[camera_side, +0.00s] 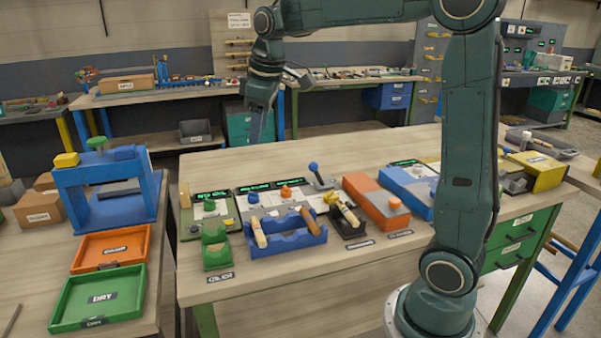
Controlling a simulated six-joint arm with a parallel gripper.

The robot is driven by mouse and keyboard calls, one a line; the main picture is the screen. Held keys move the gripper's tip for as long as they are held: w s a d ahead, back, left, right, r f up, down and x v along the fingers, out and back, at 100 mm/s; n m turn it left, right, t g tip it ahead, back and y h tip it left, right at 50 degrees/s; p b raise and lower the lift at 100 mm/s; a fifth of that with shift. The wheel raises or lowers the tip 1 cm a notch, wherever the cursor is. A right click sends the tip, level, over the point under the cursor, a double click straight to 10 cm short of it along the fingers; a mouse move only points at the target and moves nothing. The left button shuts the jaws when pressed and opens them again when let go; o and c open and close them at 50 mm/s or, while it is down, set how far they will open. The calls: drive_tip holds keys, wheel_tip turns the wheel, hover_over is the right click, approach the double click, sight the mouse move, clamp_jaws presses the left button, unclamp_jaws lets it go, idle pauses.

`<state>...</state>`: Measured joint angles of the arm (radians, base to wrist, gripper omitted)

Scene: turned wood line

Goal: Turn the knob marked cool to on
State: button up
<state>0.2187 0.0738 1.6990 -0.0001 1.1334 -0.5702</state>
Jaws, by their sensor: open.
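Several control units with knobs stand in a row on the near wooden bench. My gripper (258,130) is open and empty, pointing down above the bench's back left edge, apart from all the knobs.
A blue rack (285,238) with wooden-handled tools stands at the bench front, beside a green holder (216,256). A lever with a blue ball (314,167) rises behind the rack. Orange and green trays (100,298) lie on the left table. The bench's back strip is clear.

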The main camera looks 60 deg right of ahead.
drive_tip(key=w+d+f+n+g, duration=0.1)
drive_tip(key=w+d+f+n, duration=0.1)
drive_tip(key=w+d+f, duration=0.55)
drive_tip(key=n+g, duration=0.2)
hover_over(253, 193)
wheel_tip(253, 193, down, 7)
drive_tip(key=shift+d+f+y, duration=0.15)
drive_tip(key=shift+f+y, duration=0.05)
drive_tip(key=shift+y, duration=0.1)
drive_tip(key=shift+w+f, duration=0.1)
wheel_tip(253, 193, down, 14)
drive_tip(key=shift+r, duration=0.15)
drive_tip(key=shift+c, duration=0.4)
drive_tip(key=c, duration=0.9)
